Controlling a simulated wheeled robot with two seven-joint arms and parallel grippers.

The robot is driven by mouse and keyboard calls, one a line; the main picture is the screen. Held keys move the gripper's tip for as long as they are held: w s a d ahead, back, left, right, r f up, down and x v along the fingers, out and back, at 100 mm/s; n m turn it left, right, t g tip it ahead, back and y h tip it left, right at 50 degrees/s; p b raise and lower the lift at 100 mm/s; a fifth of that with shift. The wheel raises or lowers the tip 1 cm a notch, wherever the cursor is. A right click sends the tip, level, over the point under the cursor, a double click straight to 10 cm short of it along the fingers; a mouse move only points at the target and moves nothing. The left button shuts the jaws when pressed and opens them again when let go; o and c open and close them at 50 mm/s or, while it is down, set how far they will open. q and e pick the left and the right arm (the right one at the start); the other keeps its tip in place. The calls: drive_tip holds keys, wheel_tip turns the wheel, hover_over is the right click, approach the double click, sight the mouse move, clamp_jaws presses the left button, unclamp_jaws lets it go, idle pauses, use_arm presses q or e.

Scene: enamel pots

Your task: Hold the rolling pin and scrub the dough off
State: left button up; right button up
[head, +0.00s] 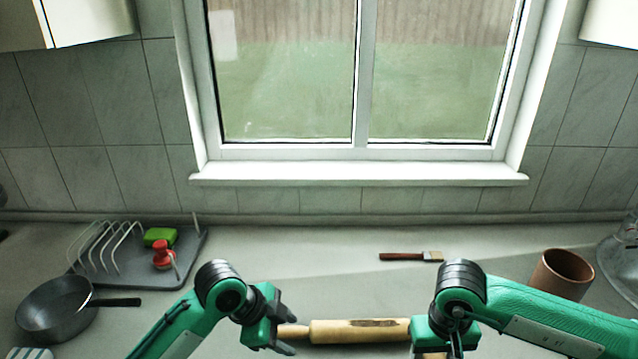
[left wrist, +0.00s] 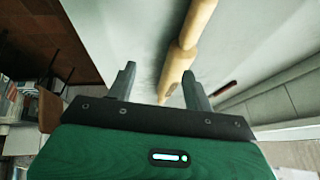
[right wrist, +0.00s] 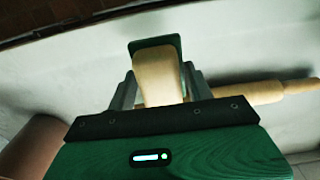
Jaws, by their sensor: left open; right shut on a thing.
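The wooden rolling pin (head: 340,332) lies on the counter between my arms, with a dark brown patch of dough (head: 375,323) along its upper side. My right gripper (right wrist: 158,78) is shut on a light wooden tool with a green end (right wrist: 156,72), probably a scrubber. It is beside the pin, which also shows in the right wrist view (right wrist: 258,92). My right arm hides the pin's right end in the head view.
A flat brush (head: 408,256) lies behind the pin. A brown pot (head: 562,275) stands at right.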

use_arm(q)
drive_tip(key=t+y, duration=0.1)
approach(283, 330)
drive_tip(key=x, duration=1)
drive_tip(key=c, duration=1)
